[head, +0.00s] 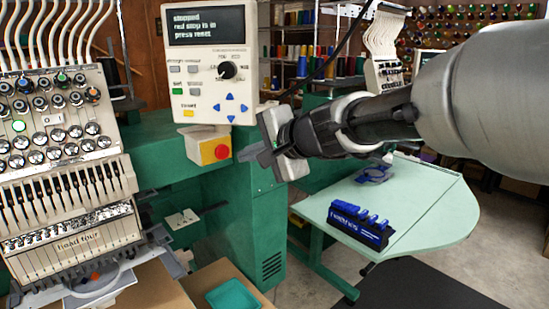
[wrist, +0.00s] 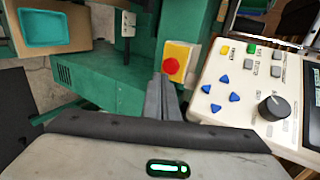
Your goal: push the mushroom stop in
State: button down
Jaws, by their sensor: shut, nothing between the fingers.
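The mushroom stop is a round red button (head: 221,152) on a yellow-faced box (head: 194,146), under the control panel on the green machine. In the wrist view the red button (wrist: 171,66) shows just beyond my fingertips. My gripper (head: 247,155) is shut and empty, to the right of the button, with its fingers pointing toward the box. In the wrist view the closed fingers (wrist: 163,82) end just short of the button's lower edge in the picture; I cannot tell whether they touch. The panel's screen (head: 206,25) appears to read "stopped, red stop is in, press reset".
The control panel (head: 210,85) has a black knob, blue arrow keys and small coloured buttons, close above my gripper. An embroidery head (head: 70,150) stands at left. A pale green table (head: 420,195) with a blue rack (head: 357,222) is at right. A teal tray (head: 233,294) sits below.

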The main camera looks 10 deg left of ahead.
jog(key=v, duration=0.6)
jog(key=shift+d, duration=0.1)
jog(key=s+d+f+n+g+h+p, duration=0.1)
jog(key=s+d+f+n+h+p, duration=0.2)
jog(key=s+d, duration=0.7)
jog(key=s+d+f+n+g+h+p, duration=0.1)
jog(key=s+d+f+n+h+p, duration=0.2)
jog(key=s+d, duration=0.8)
jog(key=d+n+h+p, duration=0.1)
jog(key=d+n+h, duration=0.1)
jog(key=d+h, duration=0.1)
jog(key=shift+d+f+h+p, duration=0.25)
jog(key=shift+d+h+p, duration=0.05)
jog(key=shift+d+p, duration=0.1)
